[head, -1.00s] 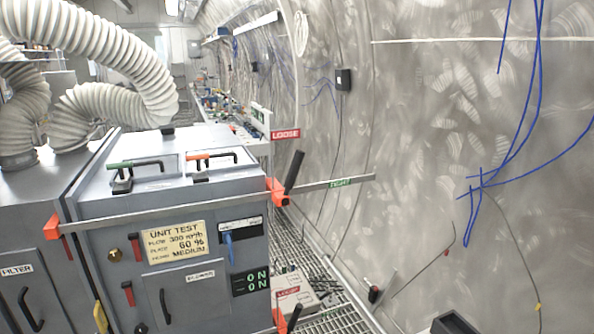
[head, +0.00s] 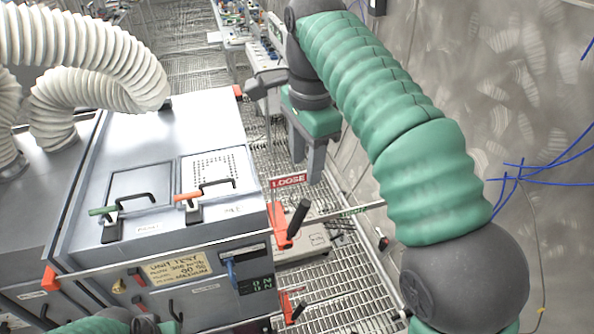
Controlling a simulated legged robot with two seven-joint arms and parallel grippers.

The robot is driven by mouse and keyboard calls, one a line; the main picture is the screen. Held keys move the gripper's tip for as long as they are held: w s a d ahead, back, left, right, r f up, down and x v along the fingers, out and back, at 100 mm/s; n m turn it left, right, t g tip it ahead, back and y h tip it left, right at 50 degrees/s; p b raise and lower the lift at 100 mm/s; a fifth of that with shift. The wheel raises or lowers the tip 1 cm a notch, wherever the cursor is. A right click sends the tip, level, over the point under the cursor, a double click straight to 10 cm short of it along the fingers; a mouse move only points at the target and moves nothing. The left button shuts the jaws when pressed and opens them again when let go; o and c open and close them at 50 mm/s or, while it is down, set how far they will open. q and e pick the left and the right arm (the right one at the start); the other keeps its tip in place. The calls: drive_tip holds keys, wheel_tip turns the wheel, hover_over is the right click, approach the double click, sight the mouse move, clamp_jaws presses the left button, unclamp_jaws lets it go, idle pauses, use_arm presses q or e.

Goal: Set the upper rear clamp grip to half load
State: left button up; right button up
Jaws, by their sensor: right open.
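The grey unit's far right top corner carries an orange clamp block (head: 238,91). A grey bar-like piece (head: 264,82) sticks out beside it and looks like the upper rear grip, but its setting cannot be read. My right gripper (head: 307,172) hangs fingers down, open and empty, right of the unit's right side. It is nearer to me than the rear block and apart from it. The upper front clamp has an orange block (head: 280,226) and a tilted black grip (head: 298,217), beside a red LOOSE sign (head: 288,181) and a green TIGHT mark (head: 353,210).
Green- and orange-gripped handles (head: 187,199) stand on the unit's lid. White ribbed hoses (head: 100,55) are at the left. A lower orange clamp (head: 287,305) is at the front right. Grating floor (head: 330,285) runs between the unit and the curved steel wall (head: 480,110).

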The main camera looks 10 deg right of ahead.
drive_tip(key=a+f, duration=0.1)
drive_tip(key=f, duration=0.1)
hover_over(299, 216)
wheel_tip(299, 216, down, 5)
drive_tip(key=f, duration=0.3)
drive_tip(key=w+d+f, duration=0.1)
drive_tip(key=f, duration=0.5)
drive_tip(key=shift+w+d+f, duration=0.2)
drive_tip(key=shift+w, duration=0.05)
drive_tip(key=shift+f, duration=0.15)
drive_tip(key=shift+s+a, duration=0.35)
drive_tip(key=shift+a, duration=0.3)
drive_tip(key=shift+c, duration=0.2)
drive_tip(key=shift+a, duration=0.2)
drive_tip(key=c, duration=0.5)
drive_tip(key=shift+w+d, duration=0.1)
drive_tip(key=shift+d, duration=0.25)
clamp_jaws()
use_arm(q)
drive_tip(key=shift+s+a+r, duration=0.15)
drive_tip(key=shift+a, duration=0.25)
drive_tip(key=shift+s+a+r, duration=0.1)
drive_tip(key=shift+s+a, duration=0.05)
drive_tip(key=shift+a, duration=0.3)
use_arm(e)
drive_tip(key=shift+r, duration=0.25)
